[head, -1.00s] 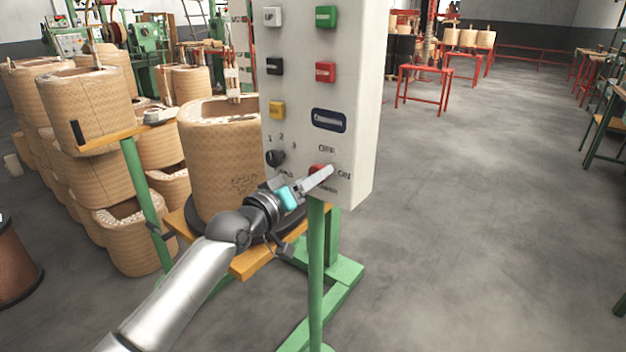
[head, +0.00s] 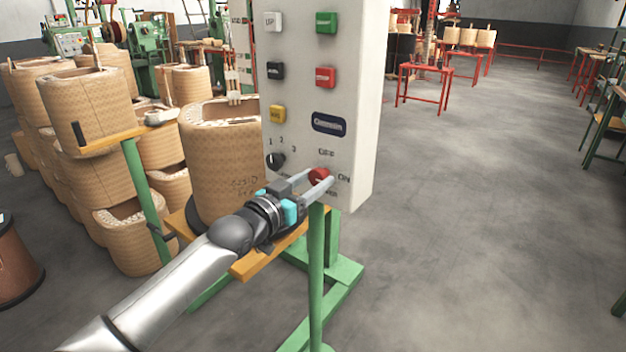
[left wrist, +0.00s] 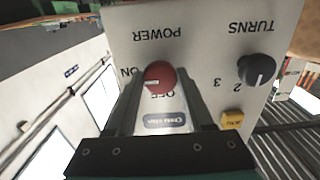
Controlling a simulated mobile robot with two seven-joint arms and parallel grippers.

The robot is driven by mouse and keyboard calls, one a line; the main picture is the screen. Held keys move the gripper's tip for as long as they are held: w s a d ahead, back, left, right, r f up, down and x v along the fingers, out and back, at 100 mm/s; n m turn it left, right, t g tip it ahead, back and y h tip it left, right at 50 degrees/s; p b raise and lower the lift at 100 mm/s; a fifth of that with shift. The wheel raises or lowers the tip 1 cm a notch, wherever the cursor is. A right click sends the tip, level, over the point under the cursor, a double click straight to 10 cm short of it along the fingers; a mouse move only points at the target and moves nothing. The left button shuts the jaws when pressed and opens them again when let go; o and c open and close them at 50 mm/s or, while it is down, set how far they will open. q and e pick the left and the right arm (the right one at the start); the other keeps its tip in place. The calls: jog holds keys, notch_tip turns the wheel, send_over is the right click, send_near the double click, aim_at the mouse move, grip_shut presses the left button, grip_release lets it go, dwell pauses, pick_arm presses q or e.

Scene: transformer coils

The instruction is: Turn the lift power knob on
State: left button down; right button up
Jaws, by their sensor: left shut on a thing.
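The red power knob (head: 319,176) sits low on the front of the pale control panel (head: 352,165), between the printed OFF and ON labels. My left gripper (head: 319,179) reaches it from the lower left, with its two grey fingers on either side of the knob, shut on it. In the left wrist view, which is upside down, the red knob (left wrist: 158,77) shows between the fingertips. A short white mark on it lies toward the ON label. My right gripper is in neither view.
A black turns knob (head: 275,160) sits left of the red knob, below several coloured buttons. A large tan coil (head: 215,150) stands on a stand behind the panel. More coils are stacked at left.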

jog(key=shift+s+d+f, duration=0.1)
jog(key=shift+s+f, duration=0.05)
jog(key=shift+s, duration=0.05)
pick_arm(q)
jog(key=shift+c, duration=1.5)
grip_release()
jog(key=shift+s+a, duration=0.15)
jog(key=p+v, duration=0.4)
jog(key=v, duration=1)
jog(key=shift+s+a+p, duration=0.25)
jog(key=shift+s+p, duration=0.1)
jog(key=shift+p, duration=0.05)
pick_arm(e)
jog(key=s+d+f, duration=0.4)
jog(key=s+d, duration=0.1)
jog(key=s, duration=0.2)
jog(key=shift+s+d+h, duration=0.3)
